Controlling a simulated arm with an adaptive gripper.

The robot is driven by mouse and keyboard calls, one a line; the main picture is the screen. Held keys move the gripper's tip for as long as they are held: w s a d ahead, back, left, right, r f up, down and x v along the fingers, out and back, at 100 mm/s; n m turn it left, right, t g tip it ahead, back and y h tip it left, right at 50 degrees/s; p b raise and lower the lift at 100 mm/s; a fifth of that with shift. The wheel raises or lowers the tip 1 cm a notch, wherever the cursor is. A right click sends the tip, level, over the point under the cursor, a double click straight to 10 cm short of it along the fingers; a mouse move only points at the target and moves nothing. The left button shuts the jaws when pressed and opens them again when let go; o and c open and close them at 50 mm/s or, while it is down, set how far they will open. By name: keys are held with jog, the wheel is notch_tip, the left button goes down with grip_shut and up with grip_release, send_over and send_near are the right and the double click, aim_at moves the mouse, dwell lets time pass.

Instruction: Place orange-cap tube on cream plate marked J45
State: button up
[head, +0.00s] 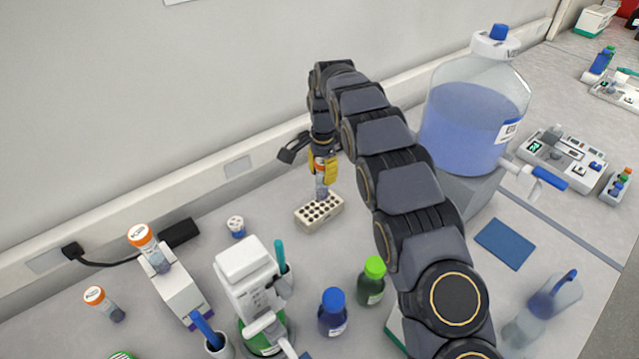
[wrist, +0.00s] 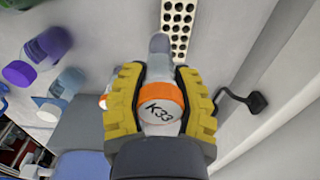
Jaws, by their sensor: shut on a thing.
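My gripper (head: 323,172) is shut on an orange-cap tube (head: 321,190), its yellow fingers on either side of the cap. The tube hangs roughly upright over the cream plate (head: 335,212), a block with rows of dark holes. The plate also shows in the wrist view (wrist: 167,22), beyond the tube's tip. I cannot tell whether the tip touches the plate. No J45 mark is legible.
Other orange-cap tubes are at a white holder (head: 140,235) and on the bench (head: 95,296). A small white-capped vial (head: 236,226) stands left of the plate. Blue-cap (head: 332,312) and green-cap (head: 372,282) bottles stand in front; a large carboy (head: 470,125) is right.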

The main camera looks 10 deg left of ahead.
jog(key=shift+w+a+f, duration=0.15)
jog(key=shift+w+f, duration=0.4)
jog(key=shift+f, duration=0.65)
jog(key=shift+w+a+f, duration=0.2)
jog(key=shift+w+f, duration=0.4)
jog(key=shift+f, duration=0.6)
jog(key=shift+w+a+f, duration=0.15)
jog(key=shift+w+f, duration=0.4)
jog(key=shift+f, duration=0.65)
jog(key=shift+f, duration=0.2)
jog(key=o, duration=0.7)
jog(key=shift+r, duration=0.1)
